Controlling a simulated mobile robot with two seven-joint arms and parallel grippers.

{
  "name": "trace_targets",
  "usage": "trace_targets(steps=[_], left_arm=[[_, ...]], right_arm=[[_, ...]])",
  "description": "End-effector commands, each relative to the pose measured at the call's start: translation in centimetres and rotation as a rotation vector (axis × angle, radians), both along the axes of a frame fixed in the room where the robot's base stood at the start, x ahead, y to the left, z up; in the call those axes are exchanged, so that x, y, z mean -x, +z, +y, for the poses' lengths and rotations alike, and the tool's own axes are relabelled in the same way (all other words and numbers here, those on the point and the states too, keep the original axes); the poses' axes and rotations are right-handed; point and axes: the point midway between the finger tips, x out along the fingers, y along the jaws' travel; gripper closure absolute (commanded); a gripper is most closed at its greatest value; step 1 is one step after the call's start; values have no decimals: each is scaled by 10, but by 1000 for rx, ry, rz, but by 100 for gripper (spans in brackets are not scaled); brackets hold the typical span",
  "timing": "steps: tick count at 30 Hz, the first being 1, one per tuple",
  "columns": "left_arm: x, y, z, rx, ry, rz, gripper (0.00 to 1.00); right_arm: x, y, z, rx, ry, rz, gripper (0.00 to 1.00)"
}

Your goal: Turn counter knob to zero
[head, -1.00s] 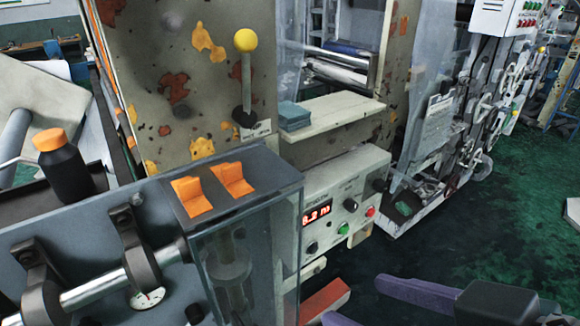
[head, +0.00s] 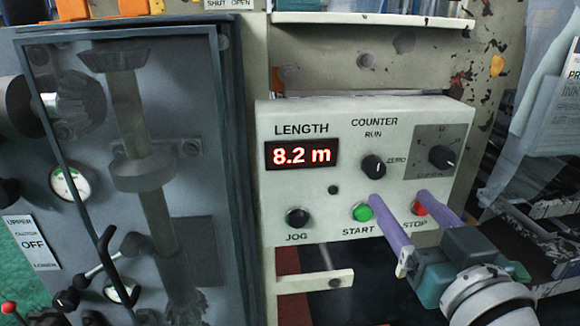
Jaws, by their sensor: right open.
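The counter knob (head: 373,166) is a small black round knob on the cream control panel (head: 290,205), under the words COUNTER and RUN, with a ZERO label at its right. I cannot tell surely which way it points. The red display (head: 301,155) at its left reads 8.2 m. My right gripper (head: 398,198) comes in from the lower right, its two purple fingers open and empty. Its fingertips show just below and to the right of the knob, apart from it, over the START and STOP area. My left gripper is out of view.
A green START button (head: 361,212), red STOP button (head: 420,208) and black JOG button (head: 298,217) line the panel's lower part. Another black knob (head: 441,157) sits at its right. A grey cabinet (head: 215,250) with a clear cover stands at the left.

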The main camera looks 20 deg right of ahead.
Motion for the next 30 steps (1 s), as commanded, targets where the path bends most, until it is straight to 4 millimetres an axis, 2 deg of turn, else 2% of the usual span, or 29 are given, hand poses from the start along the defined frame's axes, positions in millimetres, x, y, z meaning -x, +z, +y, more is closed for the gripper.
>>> trace_targets(steps=[6, 12, 16, 24, 30], left_arm=[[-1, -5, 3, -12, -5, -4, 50], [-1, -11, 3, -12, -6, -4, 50], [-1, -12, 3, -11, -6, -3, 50], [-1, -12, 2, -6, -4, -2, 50], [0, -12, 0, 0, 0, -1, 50]], right_arm=[[-43, 1, -10, 2, 2, -4, 28], [-71, 0, -17, 0, 3, -2, 28], [-79, 1, -19, 1, 3, -1, 28], [-80, 1, -19, 1, 3, 0, 28], [-80, 1, -19, 0, 3, 0, 49]])
